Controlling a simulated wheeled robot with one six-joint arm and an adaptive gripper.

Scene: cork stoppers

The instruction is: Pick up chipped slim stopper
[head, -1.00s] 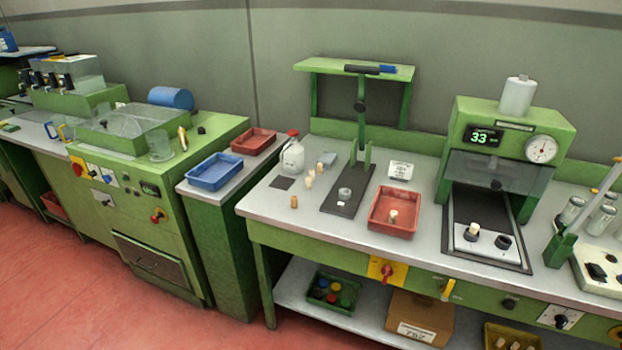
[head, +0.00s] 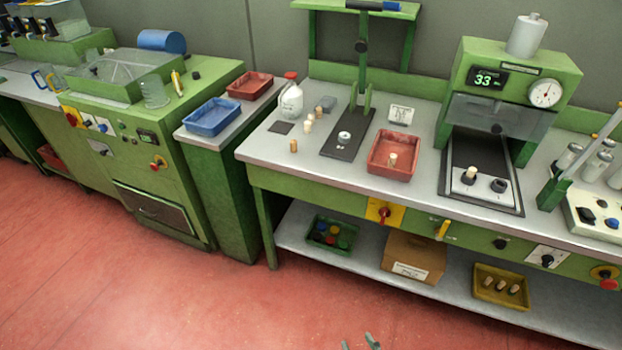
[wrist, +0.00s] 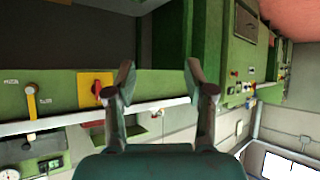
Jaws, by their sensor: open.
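Several small cork stoppers show in the head view; I cannot tell which one is chipped and slim. A tan stopper (head: 293,146) stands near the bench's front left, with paler stoppers (head: 308,125) behind it. One stopper (head: 392,160) stands in the red tray (head: 376,172), and another (head: 468,175) is on the press plate. More stoppers (head: 502,287) lie in the yellow bin on the lower shelf. My gripper (head: 360,342) shows only its tips at the bottom edge, well short of the bench. In the wrist view my gripper (wrist: 158,80) is open and empty.
The grey benchtop (head: 262,150) carries a white jug (head: 291,102), a black mat with a stand, and a green press (head: 515,80) on the right. A cardboard box (head: 414,258) and a green bin (head: 331,233) sit below. The red floor in front is clear.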

